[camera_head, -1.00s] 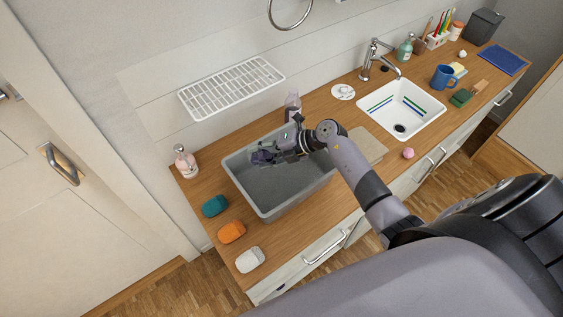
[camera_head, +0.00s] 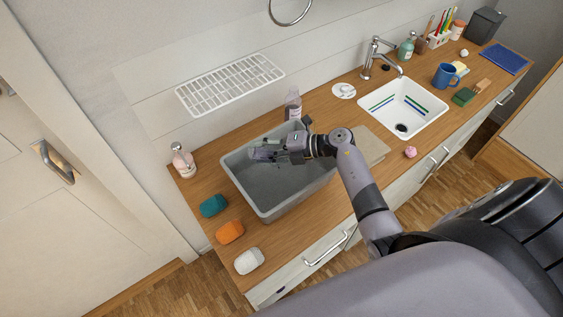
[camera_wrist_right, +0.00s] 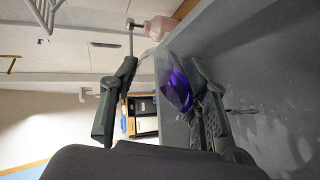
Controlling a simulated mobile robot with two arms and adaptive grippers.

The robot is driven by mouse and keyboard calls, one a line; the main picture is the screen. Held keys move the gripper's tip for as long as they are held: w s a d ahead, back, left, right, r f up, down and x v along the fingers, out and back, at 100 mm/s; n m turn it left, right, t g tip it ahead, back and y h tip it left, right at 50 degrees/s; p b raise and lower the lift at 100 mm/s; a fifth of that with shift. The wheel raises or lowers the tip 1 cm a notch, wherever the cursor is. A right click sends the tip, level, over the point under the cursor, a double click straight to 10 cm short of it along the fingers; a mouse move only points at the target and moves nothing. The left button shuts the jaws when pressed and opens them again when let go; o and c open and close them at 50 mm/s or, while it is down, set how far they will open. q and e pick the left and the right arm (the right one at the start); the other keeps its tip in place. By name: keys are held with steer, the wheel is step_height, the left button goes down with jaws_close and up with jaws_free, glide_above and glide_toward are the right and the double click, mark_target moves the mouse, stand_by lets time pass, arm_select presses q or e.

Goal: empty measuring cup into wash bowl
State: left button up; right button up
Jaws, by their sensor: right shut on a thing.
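The grey wash bowl (camera_head: 270,205) stands on the wooden counter and shows in the right wrist view (camera_wrist_right: 265,60) as a grey wall and floor. My right gripper (camera_head: 264,152) is over the bowl's back part, shut on the measuring cup. In the right wrist view the cup (camera_wrist_right: 176,84) is clear, with purple contents, between the fingers (camera_wrist_right: 155,100). In the head view the cup is small and mostly hidden by the fingers; its exact tilt is hard to tell. My left gripper is not in view.
A pink bottle (camera_head: 292,104) stands behind the bowl, and a soap dispenser (camera_head: 183,160) at the left. Teal (camera_head: 214,205), orange (camera_head: 230,232) and white (camera_head: 249,261) items lie in front. A board (camera_head: 366,146) and sink (camera_head: 403,107) are to the right.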

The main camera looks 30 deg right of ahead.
steer(key=shift+s+d+f+y+b, duration=0.2)
steer(key=shift+d+y+b, duration=0.1)
steer(key=shift+b, duration=0.7)
steer(key=shift+s+r+t+b, duration=0.1)
steer(key=shift+r+t+b, duration=0.05)
steer(key=shift+t+b, duration=0.2)
steer(key=shift+d+r+y, duration=0.2)
steer(key=shift+r+y, duration=0.05)
steer(key=shift+y, duration=0.05)
steer(key=shift+s, duration=0.1)
steer(key=shift+d+b, duration=0.1)
steer(key=shift+b, duration=0.3)
